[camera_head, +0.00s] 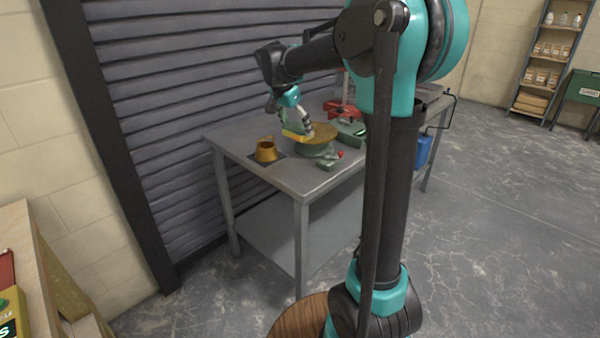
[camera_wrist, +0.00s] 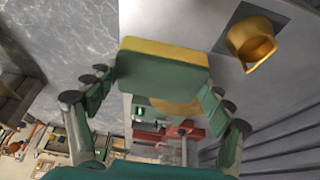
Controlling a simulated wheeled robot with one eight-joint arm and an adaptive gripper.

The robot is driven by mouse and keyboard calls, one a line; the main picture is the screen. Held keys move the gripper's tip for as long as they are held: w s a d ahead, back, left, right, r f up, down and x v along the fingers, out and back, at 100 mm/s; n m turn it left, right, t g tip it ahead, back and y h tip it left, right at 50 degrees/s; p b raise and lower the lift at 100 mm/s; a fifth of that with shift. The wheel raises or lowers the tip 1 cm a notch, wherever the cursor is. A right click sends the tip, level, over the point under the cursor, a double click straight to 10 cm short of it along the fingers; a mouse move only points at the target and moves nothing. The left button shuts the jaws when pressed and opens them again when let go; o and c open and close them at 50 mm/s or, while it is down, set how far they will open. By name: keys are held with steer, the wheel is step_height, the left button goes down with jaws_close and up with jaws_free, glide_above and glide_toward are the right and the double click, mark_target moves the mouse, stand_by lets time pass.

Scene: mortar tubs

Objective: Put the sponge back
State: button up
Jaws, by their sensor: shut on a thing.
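My gripper (camera_head: 297,122) is shut on a yellow and green sponge (camera_head: 294,135), over the metal table (camera_head: 240,135). In the wrist view the sponge (camera_wrist: 165,65) lies across between the two fingers, its green face toward the camera and a yellow layer along its far edge. In the head view the sponge overlaps the left edge of a round green stand with a brown top (camera_head: 322,131); I cannot tell the gap below it. In the wrist view the sponge hides part of that brown top (camera_wrist: 178,106).
A small green item with red (camera_head: 331,161) lies near the front edge. A green box (camera_head: 350,134) and a red item (camera_head: 340,110) stand behind right. The table's left end has bare room.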

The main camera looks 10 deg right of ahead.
step_height(320, 180, down, 16)
steer(key=shift+r, duration=0.1)
stand_by(0.4)
steer(key=o, duration=1.1)
steer(key=v, duration=1.1)
steer(key=s+d+f+n+y, duration=0.1)
steer(key=s+d+f+n, duration=0.1)
steer(key=s+f, duration=0.3)
steer(key=s+d+f+n+t+y, duration=0.1)
steer(key=s+d+f+n, duration=0.2)
steer(key=s, duration=1)
steer(key=s+d+f+n+y, duration=0.1)
steer(key=s+d+f+n, duration=0.2)
steer(key=s+f+n, duration=0.2)
steer(key=s+f, duration=0.3)
steer(key=s, duration=0.1)
steer(key=shift+s+n+y, duration=0.25)
steer(key=shift+n+y, duration=0.15)
steer(key=shift+f, duration=0.1)
